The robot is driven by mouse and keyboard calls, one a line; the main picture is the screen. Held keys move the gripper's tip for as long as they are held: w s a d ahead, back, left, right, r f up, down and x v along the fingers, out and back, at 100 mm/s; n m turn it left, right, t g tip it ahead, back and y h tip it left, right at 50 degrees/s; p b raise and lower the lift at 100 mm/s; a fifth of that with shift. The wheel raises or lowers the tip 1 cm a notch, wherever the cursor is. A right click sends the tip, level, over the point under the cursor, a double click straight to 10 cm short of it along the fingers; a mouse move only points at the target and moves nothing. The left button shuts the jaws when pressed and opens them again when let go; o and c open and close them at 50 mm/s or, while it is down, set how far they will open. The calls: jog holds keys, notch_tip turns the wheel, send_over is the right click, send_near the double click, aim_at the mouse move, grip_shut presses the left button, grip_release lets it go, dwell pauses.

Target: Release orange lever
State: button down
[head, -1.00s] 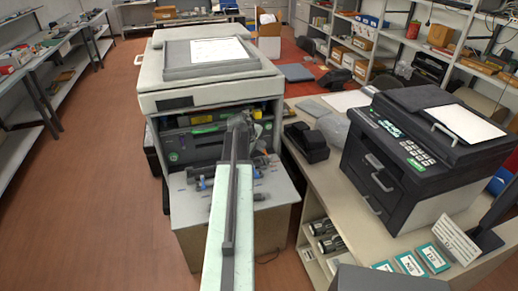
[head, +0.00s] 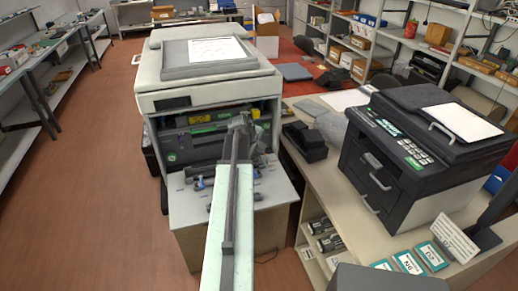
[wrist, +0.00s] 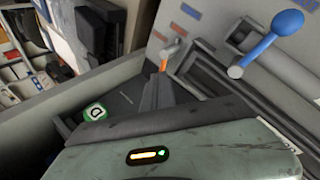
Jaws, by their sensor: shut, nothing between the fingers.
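The orange lever (wrist: 164,62) is a small, thin piece in the wrist view, standing just beyond the tips of my gripper (wrist: 160,76). The dark fingers are shut together with nothing between them. Whether the tips touch the lever I cannot tell. In the head view my gripper (head: 241,122) reaches into the open front of the large pale printer (head: 205,93). My arm hides part of the opening, and I cannot make out the orange lever there.
A blue-knobbed lever (wrist: 278,32) stands to the right of the fingers in the wrist view. A round green label (wrist: 95,112) lies to their left. A black printer (head: 415,150) stands on the right-hand bench, beside a small black bin (head: 304,142).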

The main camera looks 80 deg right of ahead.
jog(key=w+p+v, duration=0.1)
jog(key=p+v, duration=1)
jog(key=v, duration=0.3)
jog(key=shift+w+d, duration=0.2)
jog(key=shift+d, duration=0.2)
